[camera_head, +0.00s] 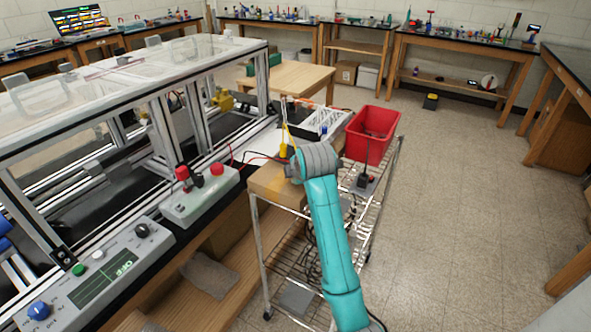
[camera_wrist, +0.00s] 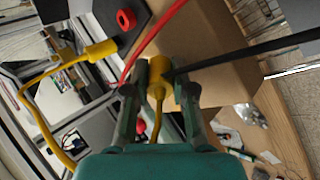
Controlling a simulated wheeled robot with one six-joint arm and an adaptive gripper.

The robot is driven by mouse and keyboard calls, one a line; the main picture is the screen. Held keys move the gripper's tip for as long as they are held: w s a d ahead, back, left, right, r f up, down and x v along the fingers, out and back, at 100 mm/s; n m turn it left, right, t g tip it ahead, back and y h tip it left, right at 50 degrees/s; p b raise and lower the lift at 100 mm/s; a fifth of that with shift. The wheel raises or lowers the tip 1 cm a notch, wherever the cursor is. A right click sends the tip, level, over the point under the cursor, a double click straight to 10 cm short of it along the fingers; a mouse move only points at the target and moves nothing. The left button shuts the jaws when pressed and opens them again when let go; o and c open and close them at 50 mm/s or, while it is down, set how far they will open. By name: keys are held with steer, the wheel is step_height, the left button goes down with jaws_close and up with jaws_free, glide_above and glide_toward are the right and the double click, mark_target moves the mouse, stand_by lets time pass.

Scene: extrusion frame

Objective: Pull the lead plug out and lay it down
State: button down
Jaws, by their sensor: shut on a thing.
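In the wrist view, my gripper (camera_wrist: 160,80) is shut on a yellow lead plug (camera_wrist: 158,90), with one finger on each side. A thin yellow lead runs from this plug back between the fingers. Whether the plug's far end is in a socket is hidden. A second yellow plug (camera_wrist: 99,51), up and left, has a yellow lead looping down the left side. In the head view, a yellow plug (camera_head: 284,150) shows just beyond my wrist, and a yellow lead rises from there; my fingers are hidden by my arm.
A red lead (camera_wrist: 150,40) and a black lead (camera_wrist: 245,53) cross close to the fingers. A brown box (camera_head: 270,183) stands beneath my wrist on a wire cart (camera_head: 261,235). A red bin (camera_head: 371,133) is beyond. The floor at right is clear.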

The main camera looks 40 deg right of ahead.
steer(key=shift+f, duration=0.15)
steer(key=c, duration=0.9)
jaws_free()
steer(key=v, duration=1.2)
